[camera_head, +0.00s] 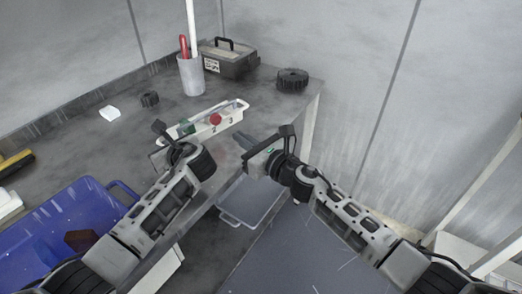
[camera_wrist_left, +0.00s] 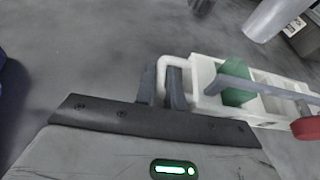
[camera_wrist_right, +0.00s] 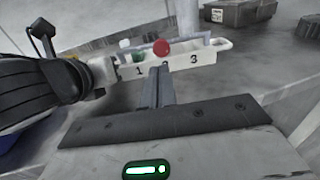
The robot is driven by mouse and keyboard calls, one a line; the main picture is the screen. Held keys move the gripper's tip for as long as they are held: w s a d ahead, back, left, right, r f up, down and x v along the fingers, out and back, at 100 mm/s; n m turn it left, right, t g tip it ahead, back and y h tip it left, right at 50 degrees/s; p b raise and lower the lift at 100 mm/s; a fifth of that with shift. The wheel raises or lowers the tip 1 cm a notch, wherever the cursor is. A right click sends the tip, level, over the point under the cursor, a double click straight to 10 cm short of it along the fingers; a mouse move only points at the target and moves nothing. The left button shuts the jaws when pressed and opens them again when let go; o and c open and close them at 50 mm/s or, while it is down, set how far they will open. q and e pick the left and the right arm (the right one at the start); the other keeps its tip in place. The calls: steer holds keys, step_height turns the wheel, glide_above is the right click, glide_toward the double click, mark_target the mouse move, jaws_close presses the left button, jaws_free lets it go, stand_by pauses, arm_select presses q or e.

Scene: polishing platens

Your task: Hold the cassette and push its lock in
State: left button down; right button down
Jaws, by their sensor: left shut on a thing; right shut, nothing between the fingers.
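The white cassette (camera_head: 222,124) has numbered slots and a loop handle at each end. It sits near the table's front edge. A green block (camera_wrist_left: 237,96) is in its first slot. The lock is a grey bar with a red knob (camera_wrist_right: 161,47), which shows above the number 2 in the right wrist view. My left gripper (camera_wrist_left: 163,88) is shut on the cassette's left handle. My right gripper (camera_wrist_right: 160,76) is shut and empty. Its fingertips (camera_head: 241,138) are in front of the cassette's numbered face; whether they touch it I cannot tell.
A grey cup (camera_head: 191,75) with red and white sticks, a dark toolbox (camera_head: 230,62) and a black ridged wheel (camera_head: 292,79) stand at the back. A blue bin (camera_head: 95,195) is at left. A small white block (camera_head: 109,113) and a small black wheel (camera_head: 150,99) lie behind.

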arm_select(q)
steer(key=shift+a, duration=0.1)
arm_select(e)
steer(key=v, duration=0.6)
steer(key=shift+s+d, duration=0.1)
arm_select(q)
steer(key=c, duration=1.4)
jaws_free()
